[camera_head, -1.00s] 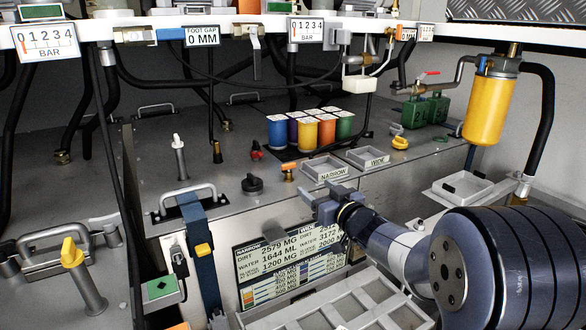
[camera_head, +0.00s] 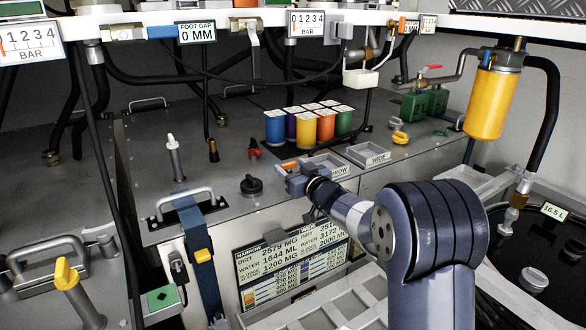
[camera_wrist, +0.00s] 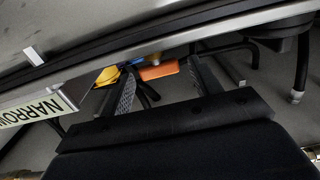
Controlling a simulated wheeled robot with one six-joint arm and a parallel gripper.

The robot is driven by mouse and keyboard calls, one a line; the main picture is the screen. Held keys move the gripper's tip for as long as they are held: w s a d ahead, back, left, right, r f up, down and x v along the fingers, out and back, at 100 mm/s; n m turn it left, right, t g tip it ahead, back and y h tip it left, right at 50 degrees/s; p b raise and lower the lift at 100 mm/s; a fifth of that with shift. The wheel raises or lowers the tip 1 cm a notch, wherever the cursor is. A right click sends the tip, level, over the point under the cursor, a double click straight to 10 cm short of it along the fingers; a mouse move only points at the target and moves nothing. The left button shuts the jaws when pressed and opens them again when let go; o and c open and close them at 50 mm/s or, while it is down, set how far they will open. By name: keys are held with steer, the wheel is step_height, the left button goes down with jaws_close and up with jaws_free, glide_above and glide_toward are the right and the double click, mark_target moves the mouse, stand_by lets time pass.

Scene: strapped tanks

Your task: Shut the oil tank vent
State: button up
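No label in view names the oil tank vent. A small fitting with an orange handle (camera_head: 290,166) stands on the grey tank top, just beyond my gripper (camera_head: 288,180). In the wrist view the orange handle (camera_wrist: 158,70) shows between the two fingertips of my gripper (camera_wrist: 163,80). The fitting's lower part is mostly hidden by my gripper in the head view.
A tray labelled NARROW (camera_head: 328,167) lies right beside my gripper, with the WIDE tray (camera_head: 368,154) farther right. Several coloured cups (camera_head: 326,126) stand behind. A black knob (camera_head: 251,185) is to the left. A strap (camera_head: 200,250) runs down the tank front.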

steer(key=c, duration=0.9)
steer(key=shift+o, duration=0.2)
steer(key=h+b, duration=0.1)
steer(key=b, duration=0.2)
steer(key=shift+a+f+m+t, duration=0.1)
steer(key=shift+m+t, duration=0.3)
steer(key=m+t+h+b, duration=0.1)
steer(key=b, duration=0.4)
steer(key=shift+h+b, duration=0.4)
steer(key=h+b, duration=0.1)
steer(key=b, duration=0.6)
steer(key=a+m+h+b, duration=0.1)
steer(key=b, duration=0.6)
steer(key=shift+w+f+m+t, duration=0.15)
steer(key=shift+f+m+t, duration=0.15)
steer(key=h+b, duration=0.1)
steer(key=b, duration=0.4)
steer(key=shift+f+m, duration=0.1)
steer(key=shift+m, duration=0.3)
steer(key=h+b, duration=0.1)
steer(key=m+b, duration=0.1)
steer(key=b, duration=0.1)
steer(key=shift+s+a+h+b, duration=0.1)
steer(key=shift+s+h+b, duration=0.1)
steer(key=shift+h+b, duration=0.15)
steer(key=shift+s+r+m+t+h+b, duration=0.1)
steer(key=shift+r+m+t+h+b, duration=0.25)
steer(key=shift+h+b, duration=0.25)
